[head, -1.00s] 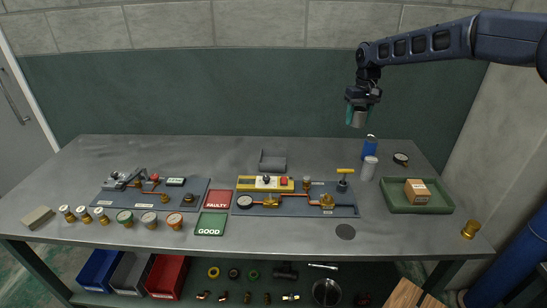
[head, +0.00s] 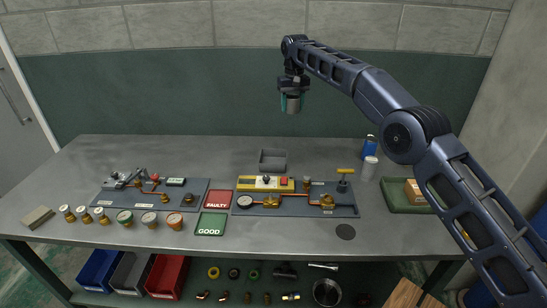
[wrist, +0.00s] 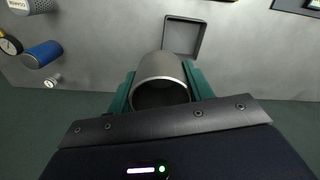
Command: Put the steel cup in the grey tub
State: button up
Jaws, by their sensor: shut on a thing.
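My gripper (head: 291,101) is shut on the steel cup (head: 292,104) and holds it high above the back of the bench. In the wrist view the cup (wrist: 160,72) sits between the green fingers, with its round opening facing the camera. The grey tub (head: 272,154) is a small open square container on the bench, below the cup and a little to its left in the head view. In the wrist view the tub (wrist: 202,38) lies just beyond the cup, partly hidden by it, and its visible floor looks bare.
A gauge board (head: 340,209) with a yellow unit stands in front of the tub. A blue can (head: 369,147) and a pale cylinder (head: 369,168) stand to the right, near a green tray (head: 394,198). The bench left of the tub is clear.

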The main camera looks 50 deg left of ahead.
jog(key=s+f, duration=0.1)
jog(key=f, duration=0.6)
jog(key=s+a+f, duration=0.1)
jog(key=f, duration=0.6)
jog(key=s+a+f, duration=0.1)
jog(key=f, duration=0.5)
jog(key=shift+s+a+f, duration=0.1)
jog(key=shift+s+f, duration=0.25)
jog(key=shift+f, duration=0.05)
jog(key=shift+f, duration=0.65)
jog(key=o, duration=1)
jog(key=shift+c, duration=0.2)
notch_tip(320, 180, up, 13)
jog(key=shift+r, duration=0.15)
